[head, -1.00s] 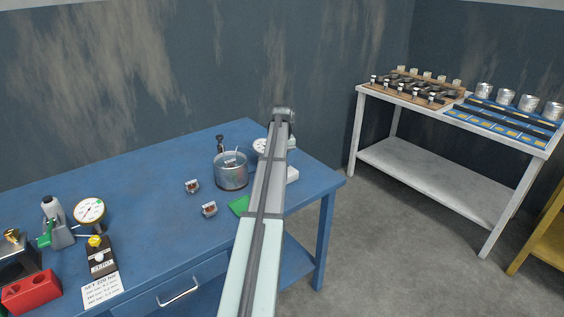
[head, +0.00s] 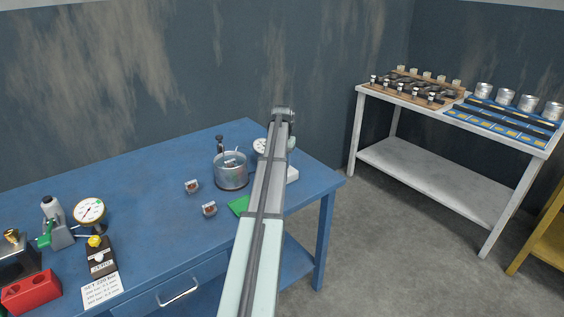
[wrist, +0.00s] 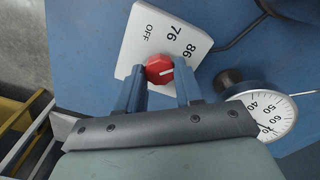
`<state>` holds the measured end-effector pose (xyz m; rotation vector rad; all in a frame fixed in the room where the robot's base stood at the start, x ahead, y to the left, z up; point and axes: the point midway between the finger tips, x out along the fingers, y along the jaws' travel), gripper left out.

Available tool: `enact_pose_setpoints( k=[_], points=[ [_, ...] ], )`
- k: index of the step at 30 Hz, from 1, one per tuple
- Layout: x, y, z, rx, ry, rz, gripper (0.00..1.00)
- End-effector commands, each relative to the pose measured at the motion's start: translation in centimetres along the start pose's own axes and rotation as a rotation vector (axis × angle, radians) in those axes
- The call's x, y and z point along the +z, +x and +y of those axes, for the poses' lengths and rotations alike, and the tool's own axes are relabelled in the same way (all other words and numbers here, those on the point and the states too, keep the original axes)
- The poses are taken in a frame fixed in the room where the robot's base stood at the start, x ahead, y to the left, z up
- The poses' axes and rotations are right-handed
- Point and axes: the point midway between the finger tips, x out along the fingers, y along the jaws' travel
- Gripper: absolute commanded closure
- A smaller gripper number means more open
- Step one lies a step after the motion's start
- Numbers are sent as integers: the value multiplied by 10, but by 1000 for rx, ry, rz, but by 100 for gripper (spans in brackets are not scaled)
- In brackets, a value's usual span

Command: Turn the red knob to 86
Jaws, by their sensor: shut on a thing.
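The red knob (wrist: 158,68) sits on a white control box (wrist: 140,45) marked OFF, 76 and 86, seen in the wrist view. Its white line points right and slightly up, roughly to the side of the 86; I cannot tell whether it lines up exactly. My gripper (wrist: 160,76) is shut on the red knob, with one blue-grey finger on each side. In the head view a corner of the white box (head: 293,175) shows beside my arm. My arm hides the knob and gripper there.
A round dial gauge (wrist: 262,115) stands close to the right of the gripper in the wrist view. A metal pot (head: 231,172), a green pad (head: 238,206) and small blocks are on the blue table (head: 150,215). A white shelf table (head: 420,160) stands at right.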

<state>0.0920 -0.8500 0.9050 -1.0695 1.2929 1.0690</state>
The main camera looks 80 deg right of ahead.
Motion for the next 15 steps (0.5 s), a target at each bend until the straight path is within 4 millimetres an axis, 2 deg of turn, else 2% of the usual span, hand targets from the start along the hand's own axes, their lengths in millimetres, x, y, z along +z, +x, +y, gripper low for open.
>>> enact_pose_setpoints(
  k=[13,14,15],
  points=[
    [2,1,0,1,8,-3,95],
    [2,1,0,1,8,-4,62],
    [2,1,0,1,7,-3,58]
  ],
)
